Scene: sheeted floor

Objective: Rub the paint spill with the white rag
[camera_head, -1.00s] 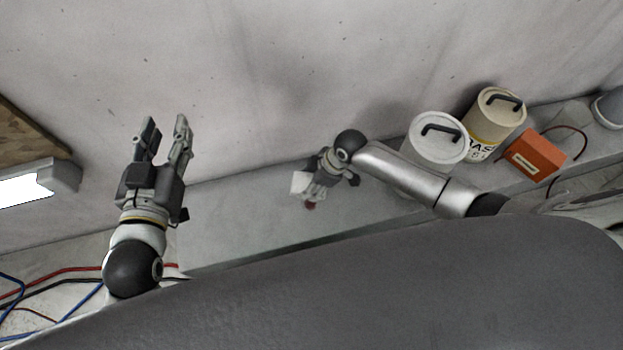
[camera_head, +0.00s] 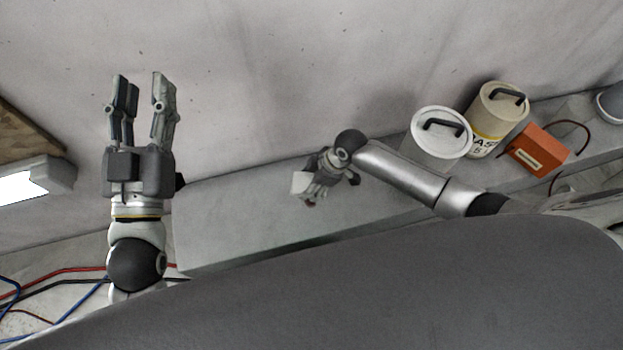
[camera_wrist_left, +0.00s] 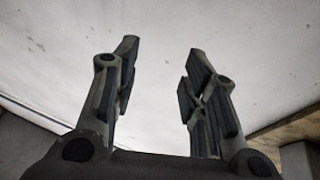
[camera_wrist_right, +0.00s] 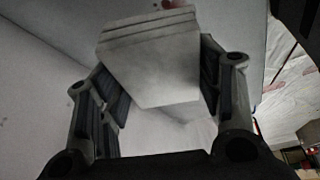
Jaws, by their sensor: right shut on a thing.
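The white rag (camera_head: 299,184) looks like a folded, layered block. My right gripper (camera_head: 315,186) is shut on it above the grey bench. In the right wrist view the rag (camera_wrist_right: 150,68) sits between the two fingers and hides much of the surface beyond. A small red patch of the paint spill (camera_head: 311,205) shows just below the rag in the head view. A bit of red (camera_wrist_right: 169,4) also shows past the rag's far edge in the right wrist view. Whether the rag touches the spill I cannot tell. My left gripper (camera_head: 138,88) is open and empty, pointing up before the pale sheeting.
The grey bench (camera_head: 235,220) is clear left of the rag. A white lidded bucket (camera_head: 437,150), a cream lidded can (camera_head: 485,130) and an orange box (camera_head: 540,150) stand at its right. A lamp (camera_head: 45,178) is at far left, above red and blue cables (camera_head: 60,274).

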